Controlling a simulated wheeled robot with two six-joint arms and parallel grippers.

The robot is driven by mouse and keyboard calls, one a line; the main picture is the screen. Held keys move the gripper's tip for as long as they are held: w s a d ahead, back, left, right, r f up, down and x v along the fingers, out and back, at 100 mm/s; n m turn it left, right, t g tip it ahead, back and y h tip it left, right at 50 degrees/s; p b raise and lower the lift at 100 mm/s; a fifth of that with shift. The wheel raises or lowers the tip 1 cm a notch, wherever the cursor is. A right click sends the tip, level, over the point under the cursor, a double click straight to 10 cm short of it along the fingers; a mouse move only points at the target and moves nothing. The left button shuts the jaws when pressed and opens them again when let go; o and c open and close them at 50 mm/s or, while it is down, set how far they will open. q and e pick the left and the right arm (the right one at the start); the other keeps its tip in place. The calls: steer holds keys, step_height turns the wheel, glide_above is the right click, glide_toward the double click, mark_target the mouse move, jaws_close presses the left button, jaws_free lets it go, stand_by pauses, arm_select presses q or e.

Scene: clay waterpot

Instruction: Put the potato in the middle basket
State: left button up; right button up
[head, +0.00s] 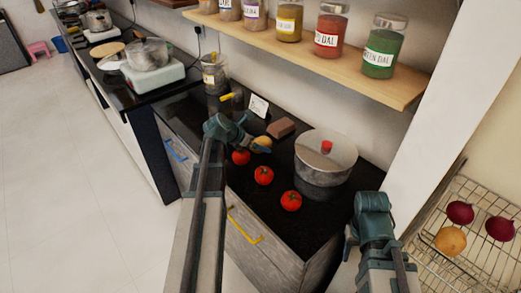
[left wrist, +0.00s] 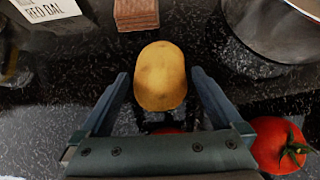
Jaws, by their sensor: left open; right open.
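The potato (head: 264,140), tan and oval, rests on the black counter near the tomatoes. In the left wrist view the potato (left wrist: 160,72) lies between the two fingers of my left gripper (head: 258,148), which is open with visible gaps on both sides. A wire basket (head: 478,262) stands at the right edge of the head view. It holds two dark red onions (head: 460,212) and a round yellowish-brown item (head: 450,241). Whether this is the middle basket cannot be told. My right gripper (head: 366,238) is open and empty, at the front right of the counter.
Three tomatoes (head: 263,176) lie along the counter's front. A lidded pot (head: 325,165) stands right of the potato, with a brown block (head: 281,127) behind it. A card (head: 258,106) stands farther back. A wooden shelf (head: 300,45) with jars hangs above; a wall separates counter and basket.

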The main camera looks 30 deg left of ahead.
mark_target(258, 140)
arm_select(q)
steer(key=shift+w+d+f, duration=0.1)
steer(key=shift+w+f, duration=0.15)
steer(key=shift+f, duration=0.05)
steer(key=shift+r, duration=0.1)
steer(key=c, duration=1.5)
steer(key=shift+r, duration=0.2)
step_height(258, 140, up, 10)
steer(key=p, duration=1)
steer(key=shift+f, duration=0.15)
